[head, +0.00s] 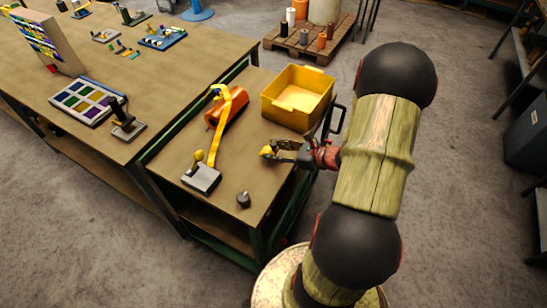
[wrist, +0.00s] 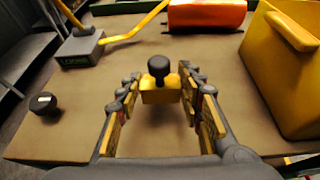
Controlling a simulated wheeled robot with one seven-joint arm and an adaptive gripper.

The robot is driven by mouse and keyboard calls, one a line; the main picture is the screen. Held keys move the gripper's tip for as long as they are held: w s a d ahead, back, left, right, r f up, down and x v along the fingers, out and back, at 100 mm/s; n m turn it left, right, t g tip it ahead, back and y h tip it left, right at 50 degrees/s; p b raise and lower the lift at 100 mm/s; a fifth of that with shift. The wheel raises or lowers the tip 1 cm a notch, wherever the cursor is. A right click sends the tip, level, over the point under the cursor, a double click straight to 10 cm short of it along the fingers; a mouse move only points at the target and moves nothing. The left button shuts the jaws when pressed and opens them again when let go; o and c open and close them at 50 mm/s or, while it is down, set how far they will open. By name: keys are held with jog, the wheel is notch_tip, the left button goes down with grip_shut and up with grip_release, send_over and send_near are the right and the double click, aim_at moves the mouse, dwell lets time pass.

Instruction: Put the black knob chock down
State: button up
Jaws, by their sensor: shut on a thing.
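The black knob chock shows in the wrist view as a yellow block with a black knob (wrist: 160,84) on top. It sits between the fingertips of my gripper (wrist: 162,92), which is shut on it. In the head view my gripper (head: 277,151) reaches in from the right over the small table, with the yellow of the chock (head: 267,150) at its tips. I cannot tell how far the chock is above the tabletop (head: 232,165).
A yellow bin (head: 299,112) stands at the table's back right. An orange roll (head: 228,106) lies behind, with a yellow strap running to a grey block (head: 203,178) labelled "LOOSE". A small dark knob-like piece (head: 243,199) stands near the front edge. Bare tabletop lies between them.

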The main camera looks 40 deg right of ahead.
jog(key=shift+w+f, duration=0.15)
jog(key=shift+f, duration=0.1)
jog(key=shift+w+d+f+b, duration=0.15)
jog(key=shift+f+b, duration=0.3)
jog(key=shift+f, duration=0.45)
jog(key=shift+w+f+b, duration=0.1)
jog(key=shift+f+b, duration=0.3)
jog(key=shift+f, duration=0.45)
jog(key=shift+f, duration=0.2)
jog(key=o, duration=1.2)
jog(key=shift+c, duration=0.2)
jog(key=shift+r, duration=0.15)
